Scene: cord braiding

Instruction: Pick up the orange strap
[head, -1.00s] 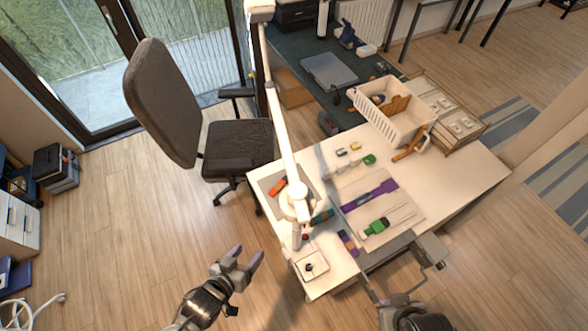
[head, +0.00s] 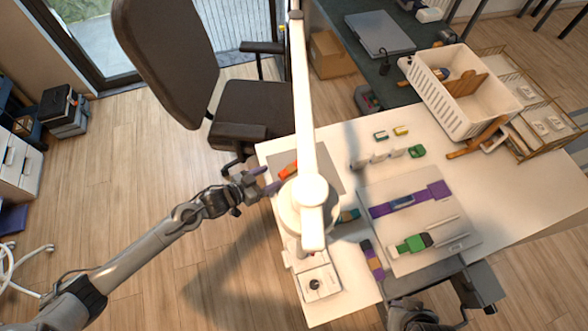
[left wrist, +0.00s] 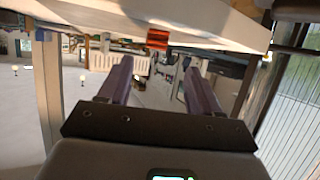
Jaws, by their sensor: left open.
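The orange strap (head: 288,170) is a short orange piece lying on a grey mat (head: 318,171) at the table's left end. The white lamp's arm passes close to its right. My left gripper (head: 268,180) is open, just left of the strap at the table's left edge, its purple fingers pointing toward it. In the left wrist view the strap (left wrist: 157,39) shows beyond and between the two spread fingers (left wrist: 155,80), apart from them. My right arm (head: 412,316) shows at the bottom edge; I cannot make out its jaws.
The white lamp (head: 308,200) stands close right of the strap. A dark office chair (head: 250,108) is behind it. A board (head: 455,238) holds purple and green straps. A white basket (head: 450,100) stands at the back right.

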